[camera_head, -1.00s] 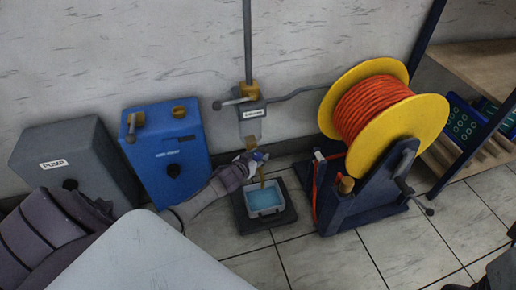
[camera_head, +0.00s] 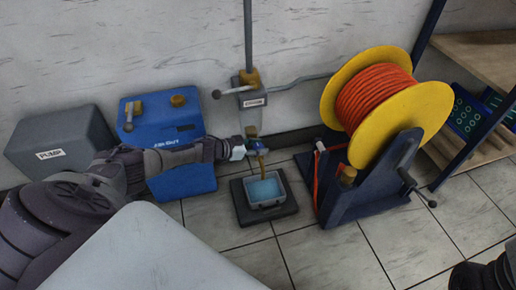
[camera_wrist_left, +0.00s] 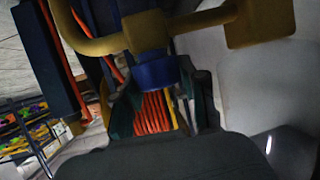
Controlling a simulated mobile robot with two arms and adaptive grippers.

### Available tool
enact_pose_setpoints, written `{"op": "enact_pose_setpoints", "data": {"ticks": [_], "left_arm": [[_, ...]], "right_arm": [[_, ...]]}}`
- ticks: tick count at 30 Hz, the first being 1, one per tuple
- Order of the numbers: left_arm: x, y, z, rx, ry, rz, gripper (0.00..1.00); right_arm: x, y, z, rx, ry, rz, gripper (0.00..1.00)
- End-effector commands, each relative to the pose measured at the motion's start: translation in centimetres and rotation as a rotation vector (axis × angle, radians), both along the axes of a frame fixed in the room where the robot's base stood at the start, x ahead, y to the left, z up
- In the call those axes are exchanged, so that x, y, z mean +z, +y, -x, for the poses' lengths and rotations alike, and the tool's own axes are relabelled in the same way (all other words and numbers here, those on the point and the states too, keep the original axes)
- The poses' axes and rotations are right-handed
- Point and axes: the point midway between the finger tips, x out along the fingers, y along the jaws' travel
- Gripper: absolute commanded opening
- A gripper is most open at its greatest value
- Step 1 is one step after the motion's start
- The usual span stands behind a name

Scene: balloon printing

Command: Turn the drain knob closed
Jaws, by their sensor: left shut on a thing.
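A brass tap (camera_head: 263,166) comes out from the wall below a grey labelled box, its spout pointing down over a small tray of blue liquid (camera_head: 265,190). Its small blue knob (camera_head: 256,144) is mostly hidden by my gripper in the head view. In the left wrist view the blue knob (camera_wrist_left: 158,73) sits on the brass body (camera_wrist_left: 145,30), between the fingers. My left gripper (camera_head: 247,148) comes in from the left and is shut on the blue knob. In the wrist view the left gripper (camera_wrist_left: 155,105) encloses the knob from below.
The grey box (camera_head: 255,118) has a lever (camera_head: 232,92). A blue box (camera_head: 165,120) and a grey pump box (camera_head: 62,140) stand left along the wall. A yellow reel with orange hose (camera_head: 385,105) stands right. The tiled floor in front of the tray is clear.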

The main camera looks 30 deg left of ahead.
Motion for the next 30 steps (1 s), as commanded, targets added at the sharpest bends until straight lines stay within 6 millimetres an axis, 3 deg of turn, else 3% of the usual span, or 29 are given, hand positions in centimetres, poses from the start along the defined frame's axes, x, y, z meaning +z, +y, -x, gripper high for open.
{"op": "enact_pose_setpoints", "data": {"ticks": [11, 12, 17, 30], "left_arm": [[0.3, 0.2, -0.3, 0.0, -0.006, -0.002, 0.07], [0.3, 0.2, -0.3, 0.0, -0.006, -0.002, 0.43], [0.2, 0.1, -0.2, -0.002, -0.004, -0.002, 0.68], [0.4, 0.7, 0.9, -0.004, -0.001, -0.001, 0.68]], "right_arm": [[0.0, 0.0, 0.0, 0.0, -0.002, 0.0, 0.0], [0.0, 0.0, 0.0, 0.0, -0.002, 0.0, 0.0], [0.1, 0.0, 0.0, 0.0, -0.002, 0.0, 0.0], [0.0, 0.0, -0.1, -0.001, 0.001, -0.002, 0.0]]}}
